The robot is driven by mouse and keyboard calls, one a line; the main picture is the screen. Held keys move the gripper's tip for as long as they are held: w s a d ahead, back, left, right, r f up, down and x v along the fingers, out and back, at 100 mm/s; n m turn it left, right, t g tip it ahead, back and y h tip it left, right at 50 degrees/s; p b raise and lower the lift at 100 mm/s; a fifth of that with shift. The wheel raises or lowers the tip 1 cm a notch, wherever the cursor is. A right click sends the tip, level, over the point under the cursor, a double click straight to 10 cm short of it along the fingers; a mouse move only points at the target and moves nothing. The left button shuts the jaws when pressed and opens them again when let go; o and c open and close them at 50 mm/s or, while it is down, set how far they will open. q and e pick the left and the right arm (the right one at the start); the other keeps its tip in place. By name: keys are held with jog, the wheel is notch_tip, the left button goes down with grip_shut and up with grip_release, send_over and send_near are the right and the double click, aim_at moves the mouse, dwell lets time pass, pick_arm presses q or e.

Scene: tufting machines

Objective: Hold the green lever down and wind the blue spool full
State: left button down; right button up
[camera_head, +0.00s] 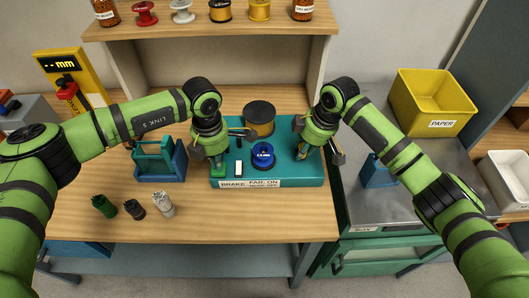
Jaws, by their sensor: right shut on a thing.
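The teal winding machine (288,180) stands on the wooden bench, with a white label strip on its front edge. The blue spool (263,155) sits upright in the middle of its top. A larger spool with a dark top (260,118) stands behind it. My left gripper (218,166) points down at the machine's left end, over the green lever (217,158). The gripper covers most of the lever, and its finger opening is unclear. My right gripper (304,152) points down at the right end, shut on a small handle that its fingers mostly hide.
A blue-green tool caddy (160,160) stands left of the machine. Green (104,206), dark (134,209) and pale (164,204) small pieces lie at the front left. A shelf (210,30) holds spools and jars. A yellow paper bin (432,100) stands right.

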jog(key=shift+s+f, duration=0.3)
jog(key=shift+a, duration=0.15)
dwell(0.6)
